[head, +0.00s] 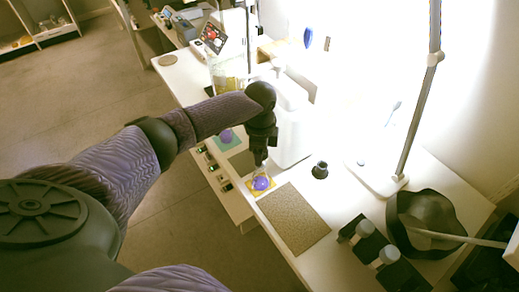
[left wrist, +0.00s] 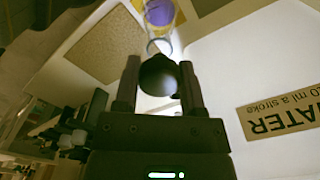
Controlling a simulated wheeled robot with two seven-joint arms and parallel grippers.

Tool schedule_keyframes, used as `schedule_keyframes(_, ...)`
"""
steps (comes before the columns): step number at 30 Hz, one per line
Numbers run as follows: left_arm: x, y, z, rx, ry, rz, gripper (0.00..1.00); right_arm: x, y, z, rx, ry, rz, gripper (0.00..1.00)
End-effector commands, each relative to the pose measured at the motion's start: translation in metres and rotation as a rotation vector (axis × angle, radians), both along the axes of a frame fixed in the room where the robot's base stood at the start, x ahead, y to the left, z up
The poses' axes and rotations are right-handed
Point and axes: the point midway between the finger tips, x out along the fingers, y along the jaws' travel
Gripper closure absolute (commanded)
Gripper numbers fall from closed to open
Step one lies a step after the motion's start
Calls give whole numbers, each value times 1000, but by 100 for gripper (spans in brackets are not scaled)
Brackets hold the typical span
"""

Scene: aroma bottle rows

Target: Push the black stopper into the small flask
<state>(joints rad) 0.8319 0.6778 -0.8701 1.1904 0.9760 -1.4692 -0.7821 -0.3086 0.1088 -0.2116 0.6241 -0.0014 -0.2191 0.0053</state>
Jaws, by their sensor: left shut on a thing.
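The small flask (head: 261,183) holds purple liquid and stands on a yellow mat near the table's front edge. It also shows at the top of the left wrist view (left wrist: 158,14), with its clear round mouth facing my fingers. My left gripper (head: 260,159) is just above the flask. In the left wrist view its two fingers are shut on the dark, rounded black stopper (left wrist: 160,76). The stopper is close to the flask's mouth; I cannot tell whether they touch. In the head view the stopper is too small to make out. My right gripper is out of view.
A white box (head: 293,122) stands close behind the gripper; its label (left wrist: 285,112) reads "WATER". A brown textured mat (head: 293,218) lies bare to the right. A small black holder (head: 320,169), a lamp (head: 425,90) and another purple flask (head: 226,136) are nearby.

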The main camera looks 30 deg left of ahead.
Motion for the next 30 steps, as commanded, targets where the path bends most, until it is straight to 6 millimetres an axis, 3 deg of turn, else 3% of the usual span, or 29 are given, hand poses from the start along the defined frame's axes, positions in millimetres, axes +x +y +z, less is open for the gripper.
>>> schedule_keyframes(30,0,0,-22,0,1,1,100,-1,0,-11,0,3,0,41)
